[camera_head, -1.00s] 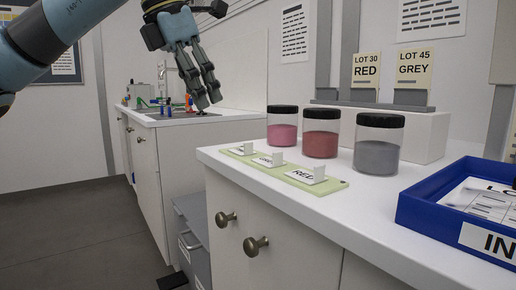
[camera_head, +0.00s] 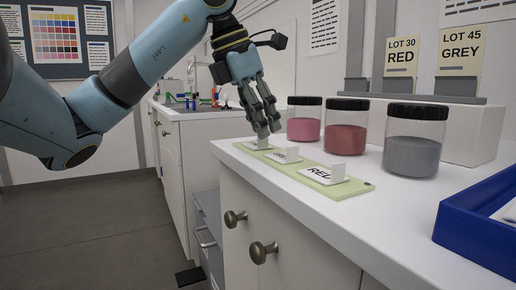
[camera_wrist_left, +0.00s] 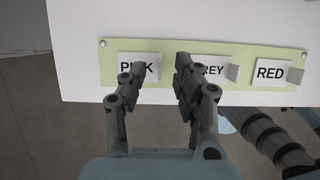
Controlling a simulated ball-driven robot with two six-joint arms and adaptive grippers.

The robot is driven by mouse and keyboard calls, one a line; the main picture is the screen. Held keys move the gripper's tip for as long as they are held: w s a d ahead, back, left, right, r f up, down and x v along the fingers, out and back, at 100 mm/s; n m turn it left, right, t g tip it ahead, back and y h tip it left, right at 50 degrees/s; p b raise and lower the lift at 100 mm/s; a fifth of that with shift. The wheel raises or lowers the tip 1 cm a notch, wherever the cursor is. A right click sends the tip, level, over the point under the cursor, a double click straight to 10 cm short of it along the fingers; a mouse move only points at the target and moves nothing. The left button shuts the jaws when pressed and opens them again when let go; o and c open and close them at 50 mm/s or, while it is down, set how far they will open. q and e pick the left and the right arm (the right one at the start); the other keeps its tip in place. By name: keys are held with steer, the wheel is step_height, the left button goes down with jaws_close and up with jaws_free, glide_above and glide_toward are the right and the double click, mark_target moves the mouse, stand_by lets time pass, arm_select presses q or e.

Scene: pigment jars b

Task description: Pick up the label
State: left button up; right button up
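Three white labels with upright tabs lie on a pale green strip (camera_head: 362,188) on the white counter. The PINK label (camera_wrist_left: 147,60) is at the left end in the left wrist view, the GREY label (camera_wrist_left: 214,72) is in the middle and the RED label (camera_wrist_left: 272,72) is at the right. In the head view the RED label (camera_head: 321,177) is nearest and the PINK label is partly behind my fingers. My left gripper (camera_head: 266,136) points down over the PINK label. In the left wrist view its fingers (camera_wrist_left: 155,72) are apart, either side of that label's tab. My right gripper is not in view.
Jars of pink (camera_head: 303,130), red (camera_head: 346,138) and grey (camera_head: 412,155) pigment with black lids stand behind the strip. A blue tray (camera_head: 480,222) is at the right. Lot cards (camera_head: 400,60) stand on a raised white block. The counter's front edge is close to the strip.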

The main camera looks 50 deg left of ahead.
arm_select(q)
steer(key=shift+x, duration=0.95)
steer(key=shift+w+f+b, duration=0.15)
steer(key=shift+f+b, duration=0.15)
steer(key=shift+r, duration=0.1)
jaws_close()
